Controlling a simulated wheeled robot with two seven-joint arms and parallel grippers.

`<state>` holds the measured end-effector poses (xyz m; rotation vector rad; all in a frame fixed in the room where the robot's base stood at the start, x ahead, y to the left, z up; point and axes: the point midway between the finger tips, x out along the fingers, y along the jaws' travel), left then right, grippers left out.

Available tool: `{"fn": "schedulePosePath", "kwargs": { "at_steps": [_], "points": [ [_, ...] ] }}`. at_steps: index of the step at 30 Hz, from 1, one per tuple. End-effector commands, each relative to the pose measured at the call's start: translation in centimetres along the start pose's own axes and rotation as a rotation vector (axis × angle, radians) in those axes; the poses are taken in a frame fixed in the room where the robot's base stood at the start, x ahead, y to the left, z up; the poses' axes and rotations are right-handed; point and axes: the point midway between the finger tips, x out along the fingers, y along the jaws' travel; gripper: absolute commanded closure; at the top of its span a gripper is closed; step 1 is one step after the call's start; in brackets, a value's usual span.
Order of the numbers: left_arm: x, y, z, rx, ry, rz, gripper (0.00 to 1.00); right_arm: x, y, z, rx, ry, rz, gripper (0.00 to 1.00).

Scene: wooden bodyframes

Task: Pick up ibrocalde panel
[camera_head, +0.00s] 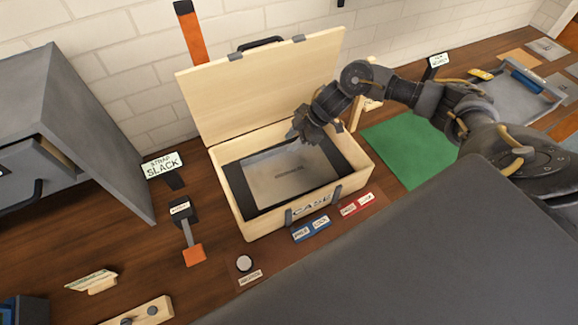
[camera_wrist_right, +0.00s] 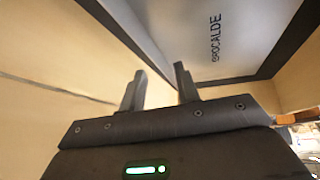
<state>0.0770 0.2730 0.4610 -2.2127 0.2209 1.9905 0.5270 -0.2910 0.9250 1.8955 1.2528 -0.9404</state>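The ibrocalde panel (camera_head: 285,180) is a grey sheet with dark printing, lying in the dark-lined open wooden case (camera_head: 238,208). It also shows in the right wrist view (camera_wrist_right: 205,25), with its lettering partly cut off. My right gripper (camera_head: 294,136) is over the back part of the case, near the panel's far edge. In the right wrist view its two fingers (camera_wrist_right: 159,78) stand apart with no object clearly between them. Whether a fingertip touches the panel cannot be told. My left gripper is not in view.
The case lid (camera_head: 268,85) stands raised behind my right gripper. Blue labels (camera_head: 311,229) and red labels (camera_head: 357,205) lie in front. A green mat (camera_head: 410,150) is at right, a grey cabinet (camera_head: 75,120) at left, and a strap slack sign (camera_head: 162,165) between cabinet and case.

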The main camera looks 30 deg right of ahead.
Motion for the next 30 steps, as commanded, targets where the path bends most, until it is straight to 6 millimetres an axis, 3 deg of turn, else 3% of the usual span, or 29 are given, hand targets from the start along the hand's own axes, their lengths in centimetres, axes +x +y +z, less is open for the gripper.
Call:
{"fn": "schedulePosePath", "kwargs": {
  "at_steps": [1, 6, 14, 22, 30],
  "points": [
    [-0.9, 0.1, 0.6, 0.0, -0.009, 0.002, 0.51, 0.5, 0.0, -0.4, 0.001, 0.001, -0.002, 0.68],
    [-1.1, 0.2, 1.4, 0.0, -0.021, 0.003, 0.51, 2.5, 0.0, -0.1, 0.002, 0.0, 0.001, 0.68],
    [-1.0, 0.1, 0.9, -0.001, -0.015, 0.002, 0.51, 2.9, 0.0, -0.1, 0.0, 0.0, 0.002, 0.68],
    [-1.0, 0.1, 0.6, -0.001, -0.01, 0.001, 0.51, 2.9, 0.0, -0.1, 0.0, 0.0, 0.002, 1.0],
    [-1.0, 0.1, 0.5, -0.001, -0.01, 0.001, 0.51, 2.9, 0.0, -0.1, 0.0, 0.001, 0.002, 1.0]
  ]
}}
